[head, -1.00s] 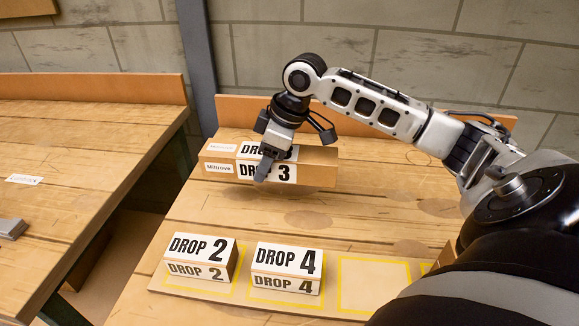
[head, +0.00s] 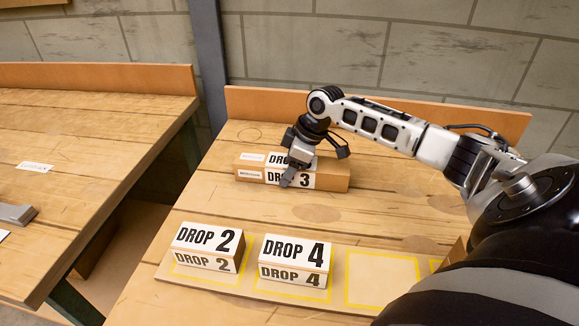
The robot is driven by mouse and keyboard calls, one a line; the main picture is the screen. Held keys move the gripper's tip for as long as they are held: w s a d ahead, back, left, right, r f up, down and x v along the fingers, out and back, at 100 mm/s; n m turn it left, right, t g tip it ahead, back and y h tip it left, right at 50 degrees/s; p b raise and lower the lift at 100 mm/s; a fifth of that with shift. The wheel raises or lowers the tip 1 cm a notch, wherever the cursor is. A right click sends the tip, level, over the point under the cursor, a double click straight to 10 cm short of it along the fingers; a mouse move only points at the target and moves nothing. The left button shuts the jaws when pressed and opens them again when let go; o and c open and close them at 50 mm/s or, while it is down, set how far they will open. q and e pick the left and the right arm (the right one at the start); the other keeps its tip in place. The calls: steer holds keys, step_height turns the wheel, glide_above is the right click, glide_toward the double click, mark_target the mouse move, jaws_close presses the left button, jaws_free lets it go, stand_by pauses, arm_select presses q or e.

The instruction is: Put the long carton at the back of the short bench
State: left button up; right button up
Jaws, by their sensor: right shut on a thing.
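The long carton (head: 333,178), brown with white labels reading DROP 3, lies at the back of the short bench (head: 215,190), in front of its raised back board. My right gripper (head: 296,175) reaches down over the carton's middle and is shut on it. One finger shows on the front face; the other side is hidden. I cannot tell whether the carton touches the bench top. My left gripper is not in view.
Cartons marked DROP 2 (head: 207,247) and DROP 4 (head: 294,261) stand on a board with yellow outlines at the front. An empty outlined space (head: 382,278) lies to their right. Another bench (head: 85,120) stands left, across a gap.

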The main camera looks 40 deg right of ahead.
steer(key=o, duration=1.4)
steer(key=shift+c, duration=0.2)
steer(key=shift+r, duration=0.1)
steer(key=v, duration=1.2)
steer(key=shift+p, duration=0.3)
